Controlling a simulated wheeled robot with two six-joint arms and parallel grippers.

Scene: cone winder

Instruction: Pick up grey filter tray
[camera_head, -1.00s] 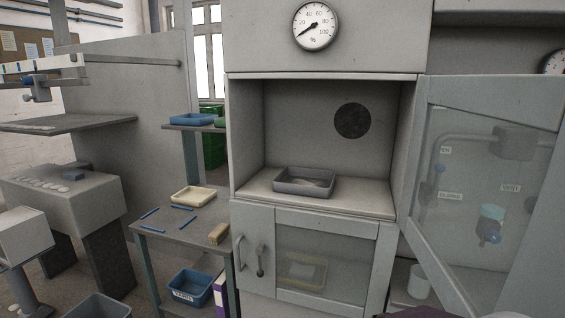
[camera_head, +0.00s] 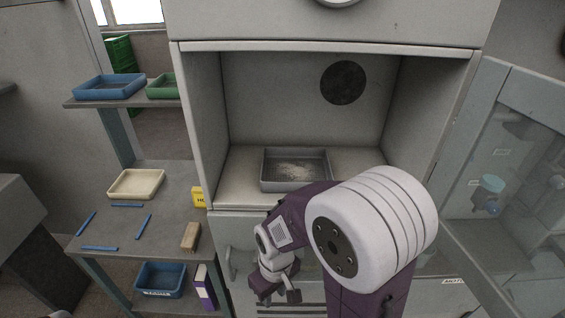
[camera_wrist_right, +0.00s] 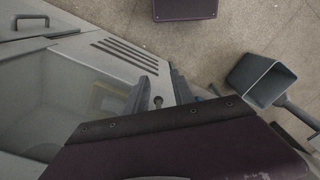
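The grey filter tray (camera_head: 266,176) sits on the floor of the open cabinet chamber in the head view, with a pale, speckled layer inside it. My right arm reaches up in front of the cabinet, and its wrist and gripper (camera_head: 275,291) hang below the chamber floor, in front of the lower doors. The right gripper is apart from the tray. In the right wrist view the fingers of this gripper (camera_wrist_right: 158,90) stand apart with nothing held between them; the tray is not in that view. My left gripper is in neither view.
The chamber floor (camera_head: 236,178) is clear left of the tray. A glazed door (camera_head: 478,165) stands open at right. A side table at left holds a cream tray (camera_head: 136,184), blue sticks and a brown block (camera_head: 191,236). A grey scoop-like bin (camera_wrist_right: 262,82) is on the floor.

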